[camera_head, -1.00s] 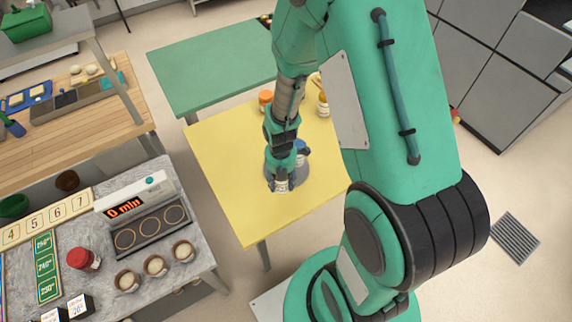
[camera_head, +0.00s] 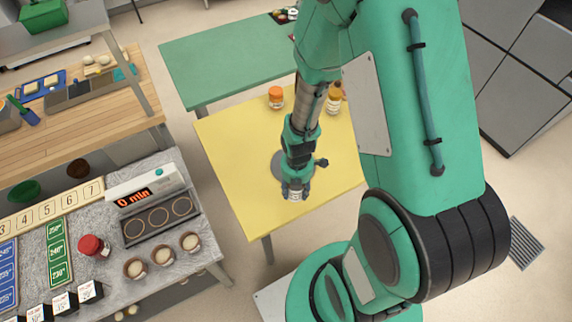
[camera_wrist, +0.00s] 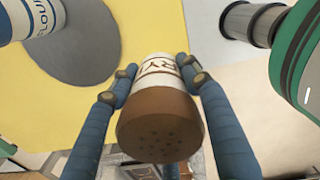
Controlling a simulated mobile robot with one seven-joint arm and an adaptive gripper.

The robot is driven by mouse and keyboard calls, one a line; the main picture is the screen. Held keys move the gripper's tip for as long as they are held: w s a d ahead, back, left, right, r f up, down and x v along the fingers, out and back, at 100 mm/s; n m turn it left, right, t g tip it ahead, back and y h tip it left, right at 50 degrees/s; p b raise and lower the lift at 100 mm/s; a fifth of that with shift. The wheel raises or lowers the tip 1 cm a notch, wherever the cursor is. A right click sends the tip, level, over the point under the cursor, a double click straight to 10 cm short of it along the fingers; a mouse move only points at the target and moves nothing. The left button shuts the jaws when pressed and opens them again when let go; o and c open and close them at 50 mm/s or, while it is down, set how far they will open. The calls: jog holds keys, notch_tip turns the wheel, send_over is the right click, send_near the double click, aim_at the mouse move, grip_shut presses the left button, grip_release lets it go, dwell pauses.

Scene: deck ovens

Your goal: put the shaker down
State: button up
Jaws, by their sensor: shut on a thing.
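My gripper (camera_head: 295,190) is shut on a shaker (camera_head: 295,196) above the near part of the yellow table (camera_head: 235,165). In the wrist view, the shaker (camera_wrist: 162,122) has a brown perforated cap facing the camera and a white body with partly hidden lettering. The blue fingers (camera_wrist: 160,80) grip its two sides. A grey round disc (camera_head: 278,165) lies on the table, partly behind my gripper. In the wrist view, the disc (camera_wrist: 90,55) has a second, white-labelled container (camera_wrist: 45,18) over its left part. Whether the held shaker touches the table cannot be told.
An orange-lidded jar (camera_head: 276,97) and another jar (camera_head: 335,102) stand toward the table's back. A green table (camera_head: 225,70) stands behind. A counter with a scale-like timer unit (camera_head: 145,195) and small bowls is at left. The table's left side is clear.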

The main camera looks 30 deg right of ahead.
jog(key=w+d, duration=0.1)
jog(key=w, duration=0.4)
jog(key=w+f, duration=0.1)
jog(key=w, duration=0.3)
jog(key=w+d, duration=0.1)
jog(key=w, duration=0.4)
jog(key=shift+w+d+f, duration=0.2)
jog(key=shift+w+d, duration=0.1)
jog(key=shift+s+f+b, duration=0.1)
jog(key=shift+f+b, duration=0.35)
jog(key=shift+f, duration=1.3)
jog(key=shift+f, duration=0.2)
jog(key=o, duration=1.3)
jog(key=shift+r, duration=0.15)
notch_tip(320, 180, up, 12)
jog(key=shift+r+p, duration=0.1)
jog(key=shift+p, duration=0.5)
